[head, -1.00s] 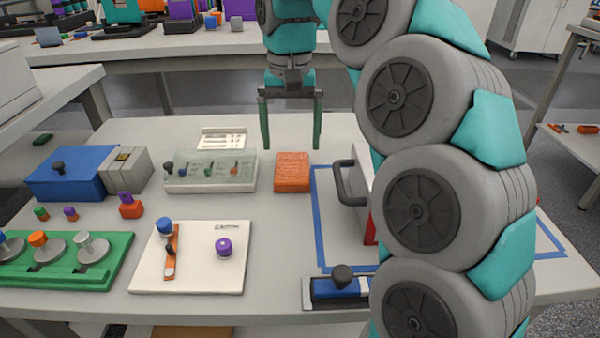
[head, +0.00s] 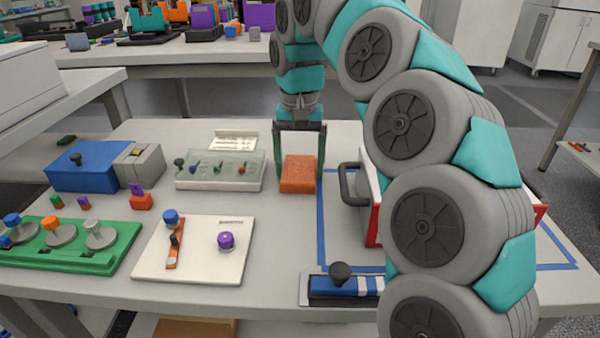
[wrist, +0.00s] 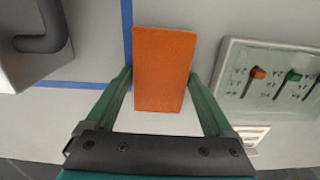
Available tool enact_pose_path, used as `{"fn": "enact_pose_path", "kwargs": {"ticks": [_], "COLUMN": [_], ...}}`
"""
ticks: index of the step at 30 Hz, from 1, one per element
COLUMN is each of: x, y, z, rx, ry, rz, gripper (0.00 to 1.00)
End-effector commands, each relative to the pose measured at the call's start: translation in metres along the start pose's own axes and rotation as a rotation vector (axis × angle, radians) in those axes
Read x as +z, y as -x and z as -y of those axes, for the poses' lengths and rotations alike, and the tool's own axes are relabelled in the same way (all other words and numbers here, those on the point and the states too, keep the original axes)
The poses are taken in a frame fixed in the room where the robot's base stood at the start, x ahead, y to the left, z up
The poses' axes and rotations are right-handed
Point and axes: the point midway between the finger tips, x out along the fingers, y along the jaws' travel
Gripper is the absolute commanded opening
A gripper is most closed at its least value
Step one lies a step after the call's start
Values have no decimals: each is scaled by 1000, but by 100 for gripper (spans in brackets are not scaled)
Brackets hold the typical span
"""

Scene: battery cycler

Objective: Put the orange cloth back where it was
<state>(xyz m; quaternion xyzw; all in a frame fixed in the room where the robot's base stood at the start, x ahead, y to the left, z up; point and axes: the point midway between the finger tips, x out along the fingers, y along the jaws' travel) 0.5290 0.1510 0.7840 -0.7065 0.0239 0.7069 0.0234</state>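The orange cloth (head: 298,175) is a folded rectangular block lying on the table, just left of the blue tape outline. In the wrist view the cloth (wrist: 164,68) lies between my two green fingers. My gripper (head: 299,180) is open and points down over the cloth, with one finger at each side. In the wrist view, small gaps show between my gripper (wrist: 160,75) and the cloth's sides, so it does not look gripped.
A clear-covered panel with small levers (head: 220,170) stands close left of the cloth. A white board (head: 200,262) and blue clamp-like tool (head: 340,288) lie in front.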

Motion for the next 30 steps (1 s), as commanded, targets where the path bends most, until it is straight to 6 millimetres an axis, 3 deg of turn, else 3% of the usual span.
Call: {"fn": "enact_pose_path", "kwargs": {"ticks": [2, 13, 30], "x": [0, 0, -1], "y": [0, 0, 16], "z": [0, 0, 0], "rx": [0, 0, -1], "ry": [0, 0, -2], "rz": [0, -1, -3], "gripper": [65, 24, 24]}}
